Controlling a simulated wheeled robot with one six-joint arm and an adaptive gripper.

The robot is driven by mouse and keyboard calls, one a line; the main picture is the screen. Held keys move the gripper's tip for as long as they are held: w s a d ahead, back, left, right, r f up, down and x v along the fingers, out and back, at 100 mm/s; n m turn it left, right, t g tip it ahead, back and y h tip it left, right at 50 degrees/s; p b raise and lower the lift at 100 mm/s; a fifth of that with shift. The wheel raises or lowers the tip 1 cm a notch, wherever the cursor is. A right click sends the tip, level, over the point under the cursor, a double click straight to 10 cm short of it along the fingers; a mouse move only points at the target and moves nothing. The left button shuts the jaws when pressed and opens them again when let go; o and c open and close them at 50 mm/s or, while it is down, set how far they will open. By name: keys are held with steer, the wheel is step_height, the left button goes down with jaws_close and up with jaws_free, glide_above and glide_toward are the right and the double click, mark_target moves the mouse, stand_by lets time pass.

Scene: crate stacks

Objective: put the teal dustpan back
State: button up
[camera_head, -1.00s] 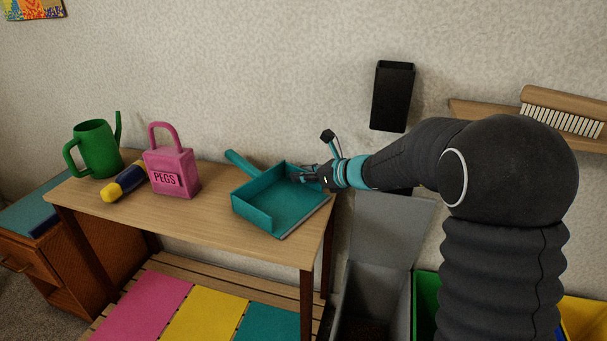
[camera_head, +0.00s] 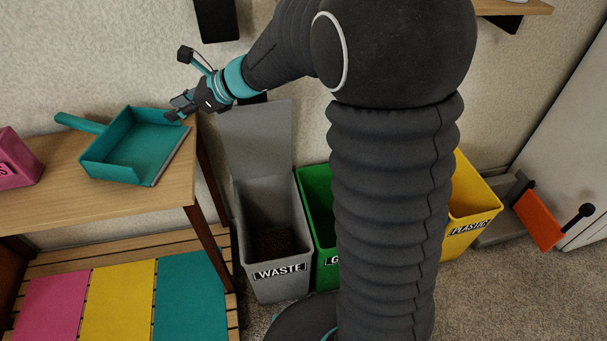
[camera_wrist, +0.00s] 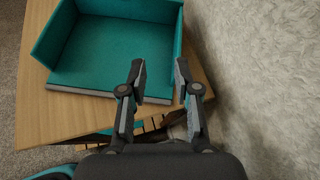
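The teal dustpan (camera_head: 142,144) lies on the wooden table near its right end, its handle pointing to the back left and its grey lip facing right. It also shows in the wrist view (camera_wrist: 110,50), with the handle out of frame. My gripper (camera_head: 176,108) is beside the pan's right back corner. A teal panel (camera_head: 192,295) lies on the low slatted shelf, beside yellow and pink ones.
A grey WASTE bin (camera_head: 268,230) with its lid up stands right of the table, then a green bin (camera_head: 318,215) and a yellow PLASTIC bin (camera_head: 472,215). A pink box (camera_head: 15,160) is on the table at left. A black holder (camera_head: 216,18) hangs on the wall.

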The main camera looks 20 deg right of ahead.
steer(key=s+d+n+h, duration=0.3)
steer(key=s+d+n, duration=0.3)
steer(key=s, duration=0.4)
steer(key=s+d+n+h, duration=0.4)
steer(key=s+d+n, duration=0.3)
steer(key=s, duration=0.3)
steer(key=s+d+n+h, duration=0.4)
steer(key=s+d+n, duration=0.2)
steer(key=s, duration=0.5)
steer(key=n, duration=0.2)
steer(key=shift+d+f+n, duration=0.2)
steer(key=shift+f+n, duration=0.1)
steer(key=shift+n, duration=0.1)
